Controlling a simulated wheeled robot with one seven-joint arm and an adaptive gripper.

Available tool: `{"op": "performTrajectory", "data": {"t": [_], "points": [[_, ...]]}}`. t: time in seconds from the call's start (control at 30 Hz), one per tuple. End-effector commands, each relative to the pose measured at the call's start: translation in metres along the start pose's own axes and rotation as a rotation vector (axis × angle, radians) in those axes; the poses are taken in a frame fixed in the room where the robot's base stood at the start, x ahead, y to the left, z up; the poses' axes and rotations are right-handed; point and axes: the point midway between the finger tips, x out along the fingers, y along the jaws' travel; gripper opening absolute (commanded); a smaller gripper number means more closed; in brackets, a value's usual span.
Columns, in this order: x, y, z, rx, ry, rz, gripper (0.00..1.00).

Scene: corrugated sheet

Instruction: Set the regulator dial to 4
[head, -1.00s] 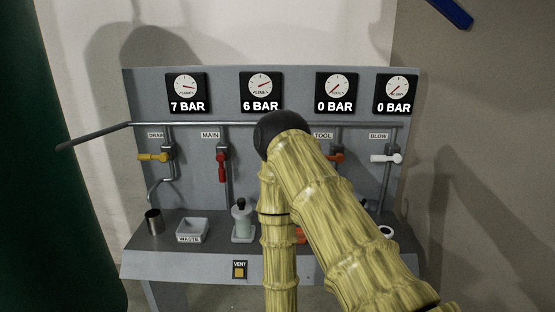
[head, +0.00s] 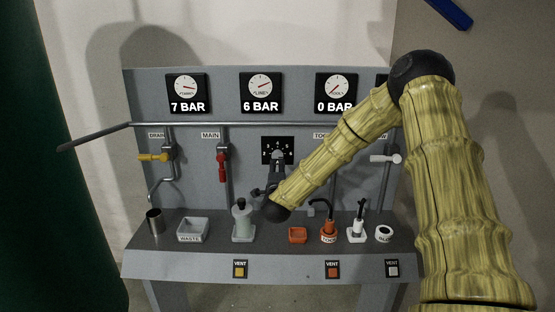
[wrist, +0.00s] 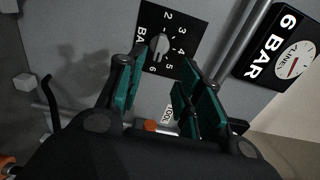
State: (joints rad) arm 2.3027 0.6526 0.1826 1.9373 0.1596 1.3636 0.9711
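The regulator dial (wrist: 158,46) is a grey knob on a black plate (wrist: 168,28) with white numbers, of which 2 to 6 are readable in the wrist view. I cannot tell surely which number the knob points to.
The tank gauge (head: 187,92) reads 7 BAR, the line gauge (head: 261,92) 6 BAR and the tool gauge (head: 335,92) 0 BAR. A red valve handle (head: 222,168) is left of the dial. A grey bottle (head: 242,222) and an orange tray (head: 298,235) stand on the shelf below.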

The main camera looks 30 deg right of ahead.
Motion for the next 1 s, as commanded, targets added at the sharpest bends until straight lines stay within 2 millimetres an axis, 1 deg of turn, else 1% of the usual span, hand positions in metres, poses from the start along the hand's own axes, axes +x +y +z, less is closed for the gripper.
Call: {"op": "performTrajectory", "data": {"t": [0.17,0.5,0.6,0.8,1.0], "points": [[0.022,-0.003,0.000,-0.004,0.000,0.000,0.36],[0.076,-0.001,0.001,-0.005,-0.001,0.002,0.36],[0.087,-0.001,0.001,-0.006,-0.002,0.002,0.36],[0.100,0.001,0.001,-0.006,-0.003,0.002,0.36],[0.102,0.001,0.001,-0.005,-0.003,0.003,0.36]]}}
